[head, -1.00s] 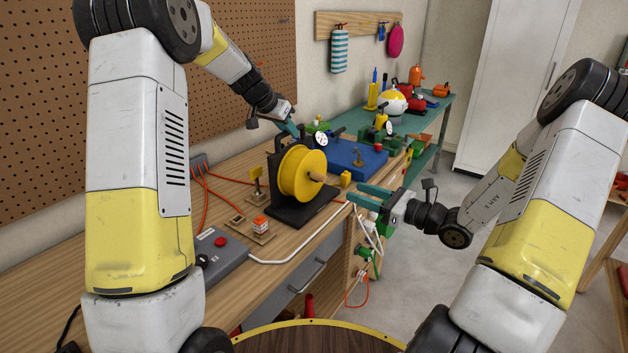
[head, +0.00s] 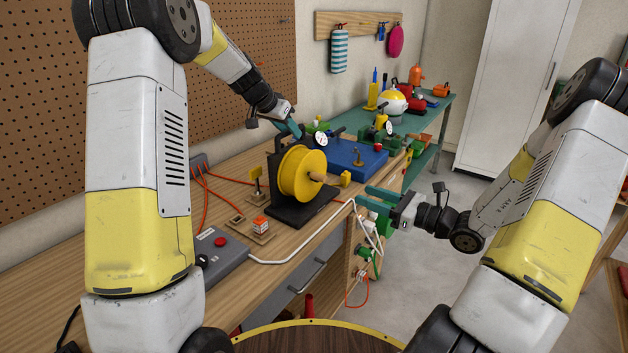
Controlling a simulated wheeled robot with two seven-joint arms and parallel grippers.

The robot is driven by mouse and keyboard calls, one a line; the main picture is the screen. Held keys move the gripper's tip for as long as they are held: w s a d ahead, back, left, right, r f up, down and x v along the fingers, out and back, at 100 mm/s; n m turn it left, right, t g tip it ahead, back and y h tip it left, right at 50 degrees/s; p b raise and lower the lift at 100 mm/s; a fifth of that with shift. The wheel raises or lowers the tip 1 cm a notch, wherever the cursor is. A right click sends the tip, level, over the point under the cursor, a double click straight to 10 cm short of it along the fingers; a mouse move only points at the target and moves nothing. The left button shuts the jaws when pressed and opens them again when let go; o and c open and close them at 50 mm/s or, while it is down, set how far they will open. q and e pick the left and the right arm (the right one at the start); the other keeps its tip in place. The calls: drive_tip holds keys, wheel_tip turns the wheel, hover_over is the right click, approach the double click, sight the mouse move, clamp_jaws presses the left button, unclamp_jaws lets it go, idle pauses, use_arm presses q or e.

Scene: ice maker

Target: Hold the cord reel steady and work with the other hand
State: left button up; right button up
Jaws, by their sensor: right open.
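The cord reel is a yellow spool (head: 300,174) on a black stand (head: 290,213), upright on the wooden workbench. A wooden crank knob (head: 319,177) sticks out of its right face. My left gripper (head: 289,130) reaches over from behind, with its teal fingers at the top of the black stand. The fingers are too small and overlapped to tell whether they grip it. My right gripper (head: 362,196) is open and empty, to the right of the reel and apart from it, near the bench's front edge.
A grey box with a red button (head: 221,242) and a small orange-and-white block (head: 260,224) stand left of the reel. A white cable (head: 290,260) runs along the front edge. A blue board (head: 352,158) and green vise parts lie to the right.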

use_arm(q)
drive_tip(key=shift+v, duration=4)
drive_tip(key=o, duration=0.6)
drive_tip(key=shift+c, duration=0.2)
